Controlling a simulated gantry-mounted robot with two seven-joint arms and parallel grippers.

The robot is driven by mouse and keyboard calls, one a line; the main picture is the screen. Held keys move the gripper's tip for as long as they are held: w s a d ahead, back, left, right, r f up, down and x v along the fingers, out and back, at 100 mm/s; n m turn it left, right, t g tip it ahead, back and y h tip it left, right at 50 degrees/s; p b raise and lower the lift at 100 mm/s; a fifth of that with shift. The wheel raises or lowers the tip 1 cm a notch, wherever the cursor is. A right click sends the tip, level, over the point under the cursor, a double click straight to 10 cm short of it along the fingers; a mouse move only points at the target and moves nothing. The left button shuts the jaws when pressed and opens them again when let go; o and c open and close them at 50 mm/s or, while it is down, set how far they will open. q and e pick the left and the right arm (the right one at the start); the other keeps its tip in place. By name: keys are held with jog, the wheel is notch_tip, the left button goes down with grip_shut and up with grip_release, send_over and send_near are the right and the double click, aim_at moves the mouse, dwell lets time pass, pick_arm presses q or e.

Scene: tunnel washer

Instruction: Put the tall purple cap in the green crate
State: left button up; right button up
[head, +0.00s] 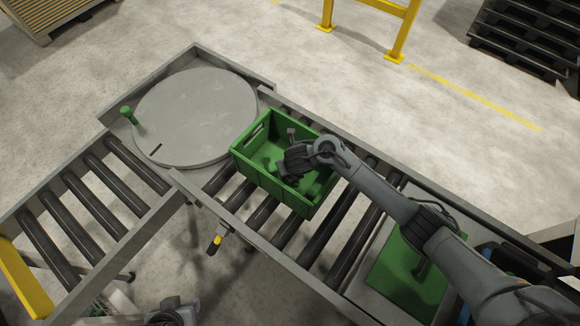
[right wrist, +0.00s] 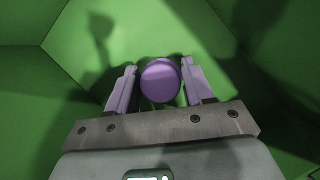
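The tall purple cap (right wrist: 160,80) shows end-on in the right wrist view, between the two fingers of my right gripper (right wrist: 160,85). The fingers appear closed on its sides. Green crate walls and floor surround it in that view. In the head view my right gripper (head: 290,165) reaches down into the green crate (head: 243,160), and the cap is hidden there. The crate stands on the roller conveyor beside the turntable. My left gripper (head: 175,312) is at the bottom edge, partly cut off, away from the crate; its fingers are not clear.
A round grey turntable (head: 195,115) lies left of the crate, with a green knob (head: 127,114) at its edge. Metal side rails (head: 270,250) border the rollers. A green panel (head: 405,275) lies to the right, under my right arm. A yellow barrier (head: 400,35) stands behind.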

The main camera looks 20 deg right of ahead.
jog(key=o, duration=0.4)
jog(key=shift+c, duration=0.2)
jog(key=p+v, duration=0.6)
jog(key=v, duration=0.6)
jog(key=shift+r, duration=0.1)
jog(key=shift+r, duration=0.1)
